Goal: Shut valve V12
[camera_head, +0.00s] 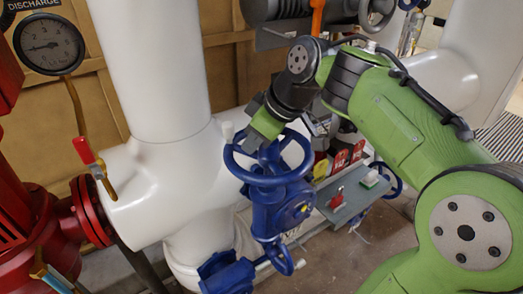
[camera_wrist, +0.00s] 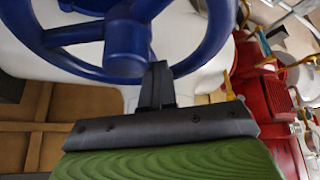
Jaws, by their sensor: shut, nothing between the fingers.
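A blue valve with a blue handwheel (camera_head: 236,166) stands upright on the white pipe in the middle of the head view. Its yellow mark is too small to read, so I cannot tell whether it is V12. In the wrist view the handwheel (camera_wrist: 207,50) fills the top, with its hub (camera_wrist: 127,42) and spokes. My gripper (camera_wrist: 158,70) is shut and empty, its fingertips overlapping the near rim; I cannot tell whether they touch it. In the head view my gripper (camera_head: 254,142) is at the wheel's upper side, partly hiding the rim.
A red valve body (camera_head: 35,225) and red-handled small valve (camera_head: 83,150) stand left, below a pressure gauge (camera_head: 48,44). A grey shelf (camera_head: 343,196) with small items juts out just right of the blue valve. A thick white pipe (camera_head: 150,70) rises behind.

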